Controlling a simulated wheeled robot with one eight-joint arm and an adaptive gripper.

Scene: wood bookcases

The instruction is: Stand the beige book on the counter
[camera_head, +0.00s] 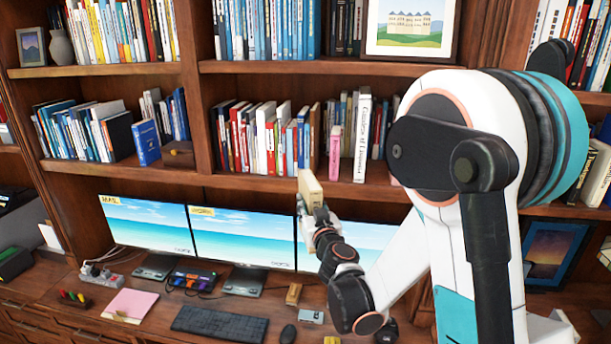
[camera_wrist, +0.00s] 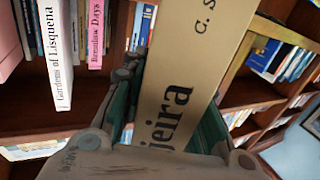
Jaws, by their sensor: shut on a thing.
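The beige book (camera_head: 310,190) is held by my gripper (camera_head: 318,212) in the head view, raised above the counter (camera_head: 150,315) and in front of the monitors and the lower edge of the shelf. In the wrist view the book (camera_wrist: 190,70) shows a tan face with large dark lettering. My gripper (camera_wrist: 165,125) is shut on it, with a finger on either side. The book stands roughly upright with a slight tilt. Part of my arm hides the right side of the counter.
Three monitors (camera_head: 240,238) stand along the back of the counter. A keyboard (camera_head: 220,323), a mouse (camera_head: 288,333), a pink notepad (camera_head: 128,305) and a power strip (camera_head: 100,275) lie on it. Shelves of books (camera_head: 265,140) are above. Small blocks (camera_head: 293,294) lie near the middle.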

